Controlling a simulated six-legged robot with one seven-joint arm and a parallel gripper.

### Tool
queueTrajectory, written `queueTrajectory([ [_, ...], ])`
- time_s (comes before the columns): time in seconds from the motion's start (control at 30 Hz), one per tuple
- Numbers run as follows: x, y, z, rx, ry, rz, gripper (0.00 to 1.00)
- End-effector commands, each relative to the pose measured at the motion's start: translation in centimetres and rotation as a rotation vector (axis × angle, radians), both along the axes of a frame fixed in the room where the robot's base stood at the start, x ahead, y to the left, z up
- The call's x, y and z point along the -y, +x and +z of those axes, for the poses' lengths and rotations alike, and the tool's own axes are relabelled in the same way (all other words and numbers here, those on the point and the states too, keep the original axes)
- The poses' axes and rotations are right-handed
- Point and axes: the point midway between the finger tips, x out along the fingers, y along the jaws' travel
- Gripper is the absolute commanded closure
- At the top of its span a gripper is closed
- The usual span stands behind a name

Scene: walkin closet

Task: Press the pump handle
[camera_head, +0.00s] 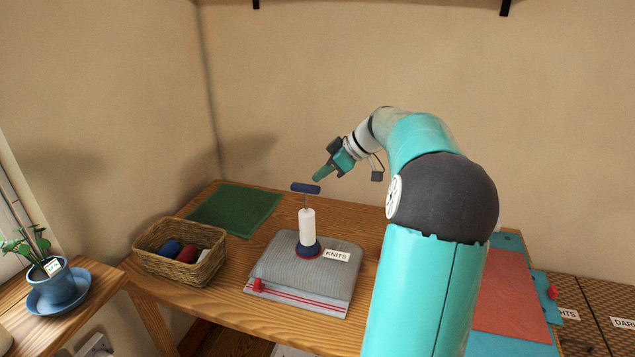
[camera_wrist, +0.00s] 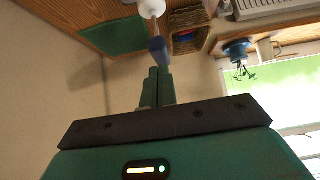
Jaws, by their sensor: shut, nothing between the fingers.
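The hand pump stands upright on a folded grey knit bag (camera_head: 305,272) on the wooden table. It has a white cylinder (camera_head: 307,226), a dark blue base and a dark blue T-shaped handle (camera_head: 305,188) raised on a thin rod. My gripper (camera_head: 318,177) is shut and empty, with its fingertips just above and beside the right end of the handle. In the wrist view, the handle (camera_wrist: 158,48) appears just beyond the shut fingertips (camera_wrist: 158,70), and the white cylinder (camera_wrist: 151,8) shows past it. I cannot tell whether the fingertips touch the handle.
A wicker basket (camera_head: 180,252) with rolled items stands left of the pump. A green mat (camera_head: 235,209) lies behind it. A blue potted plant (camera_head: 58,286) is at far left. Red and teal cloths (camera_head: 508,295) lie at right. The back wall is close behind the table.

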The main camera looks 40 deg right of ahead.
Motion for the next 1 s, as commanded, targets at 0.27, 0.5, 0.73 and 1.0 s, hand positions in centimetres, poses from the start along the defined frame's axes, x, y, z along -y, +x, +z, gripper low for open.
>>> queueTrajectory([
  [0.27, 1.6, -3.1, 3.8, 0.002, -0.001, -0.001, 1.00],
  [0.5, 2.1, -4.1, 4.8, 0.001, 0.000, -0.001, 1.00],
  [0.73, 2.2, -4.2, 4.8, 0.001, 0.000, -0.001, 1.00],
  [1.0, 2.2, -4.3, 4.8, 0.000, -0.001, -0.001, 1.00],
])
